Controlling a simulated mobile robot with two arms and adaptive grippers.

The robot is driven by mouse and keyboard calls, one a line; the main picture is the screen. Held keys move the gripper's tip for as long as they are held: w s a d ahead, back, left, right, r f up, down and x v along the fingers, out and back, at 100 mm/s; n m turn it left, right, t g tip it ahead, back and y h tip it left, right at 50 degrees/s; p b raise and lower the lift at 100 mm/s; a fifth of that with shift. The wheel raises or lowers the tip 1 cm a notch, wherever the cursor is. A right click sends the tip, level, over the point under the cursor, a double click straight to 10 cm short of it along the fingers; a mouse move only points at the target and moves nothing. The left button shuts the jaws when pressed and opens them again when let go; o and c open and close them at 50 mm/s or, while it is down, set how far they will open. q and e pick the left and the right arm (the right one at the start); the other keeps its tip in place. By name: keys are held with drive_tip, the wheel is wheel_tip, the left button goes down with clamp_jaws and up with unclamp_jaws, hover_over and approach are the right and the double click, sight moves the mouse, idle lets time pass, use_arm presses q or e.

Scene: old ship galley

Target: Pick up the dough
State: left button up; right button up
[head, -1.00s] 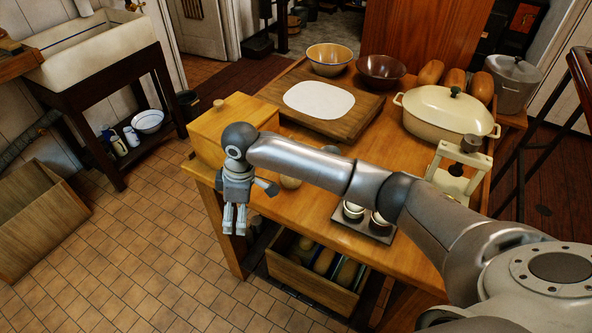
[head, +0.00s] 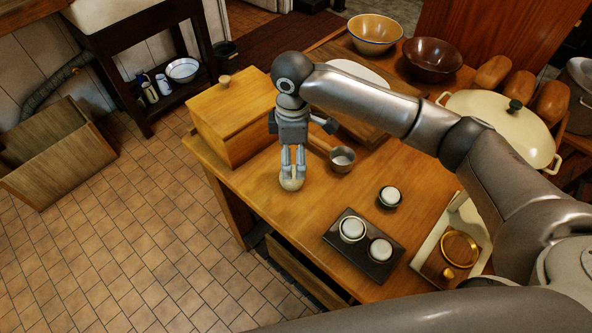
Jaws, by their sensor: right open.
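A small pale, cream ball of dough (head: 291,182) rests on the wooden table near its left edge, in front of a wooden box. My right gripper (head: 293,172) reaches down over it, fingers pointing downward. The fingers are open, and their tips are at the top of the dough, partly covering it. I cannot tell whether they touch it. My left gripper is not in view.
A lidded wooden box (head: 232,112) stands behind left of the gripper, and a small metal pan (head: 342,160) close at its right. A dark tray (head: 340,246) holds two small cups. A cream lidded pot (head: 500,125) stands at right.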

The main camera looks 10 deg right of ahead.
wheel_tip(320, 180, down, 2)
drive_tip(key=shift+a+f, duration=0.1)
drive_tip(key=shift+f, duration=0.3)
wheel_tip(320, 180, down, 4)
drive_tip(key=shift+s+a+f+p, duration=0.1)
drive_tip(key=shift+a+f+p, duration=0.05)
drive_tip(key=shift+p, duration=0.85)
drive_tip(key=shift+f, duration=0.5)
drive_tip(key=c, duration=0.7)
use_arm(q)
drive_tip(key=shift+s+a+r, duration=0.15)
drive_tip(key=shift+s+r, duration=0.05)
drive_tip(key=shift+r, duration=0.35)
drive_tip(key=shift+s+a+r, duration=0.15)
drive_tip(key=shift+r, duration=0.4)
use_arm(e)
drive_tip(key=shift+r, duration=0.1)
drive_tip(key=c, duration=0.5)
